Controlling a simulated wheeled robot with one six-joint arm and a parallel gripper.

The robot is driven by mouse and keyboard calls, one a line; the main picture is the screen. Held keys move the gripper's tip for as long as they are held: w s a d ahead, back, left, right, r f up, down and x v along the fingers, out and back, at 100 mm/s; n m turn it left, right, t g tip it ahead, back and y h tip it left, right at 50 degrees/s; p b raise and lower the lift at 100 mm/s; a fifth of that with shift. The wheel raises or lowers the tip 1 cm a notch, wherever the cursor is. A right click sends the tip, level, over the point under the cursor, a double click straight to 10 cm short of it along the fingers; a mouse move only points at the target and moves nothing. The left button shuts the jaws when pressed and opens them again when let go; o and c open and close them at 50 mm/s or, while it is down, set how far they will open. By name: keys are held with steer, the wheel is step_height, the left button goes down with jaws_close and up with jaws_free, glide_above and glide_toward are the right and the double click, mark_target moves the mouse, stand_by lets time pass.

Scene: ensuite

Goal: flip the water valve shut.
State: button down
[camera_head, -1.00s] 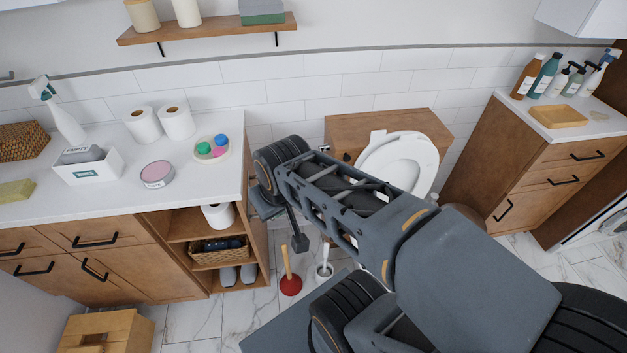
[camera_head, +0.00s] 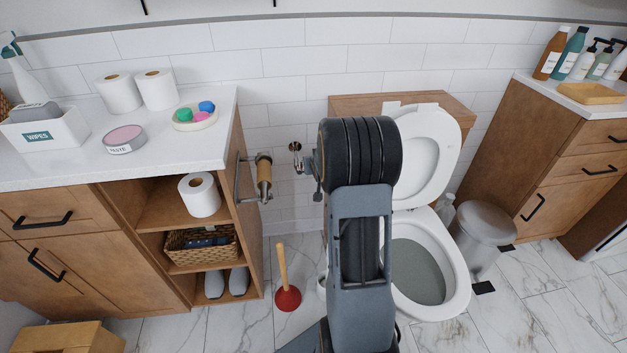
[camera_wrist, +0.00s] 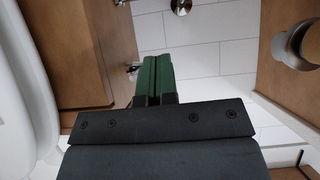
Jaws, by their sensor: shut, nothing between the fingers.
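A small round metal fitting (camera_head: 296,147), which looks like the water valve, is on the tiled wall between the cabinet and the toilet tank. Its handle is not clear in the head view. My gripper is beside it, with its fingers mostly hidden behind my wrist. In the wrist view, the green fingers (camera_wrist: 154,78) are shut and empty, pointing towards the wall. A small shiny metal piece (camera_wrist: 132,70) shows just left of them, by the wooden tank box. A round metal fitting (camera_wrist: 181,6) is at the top edge. I cannot tell whether the fingers touch either.
The wooden cabinet (camera_head: 245,240), with a paper-roll holder (camera_head: 264,177), is left of my arm. The toilet (camera_head: 455,290), lid raised, is on the right. A plunger (camera_head: 288,297) stands on the floor. The gap between cabinet and toilet is narrow.

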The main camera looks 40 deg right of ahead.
steer(key=shift+d+f, duration=0.4)
steer(key=s+f+b+x, duration=0.1)
steer(key=f+b+x, duration=0.1)
steer(key=x, duration=1.1)
steer(key=shift+s+a+b, duration=0.15)
steer(key=shift+a+b, duration=0.25)
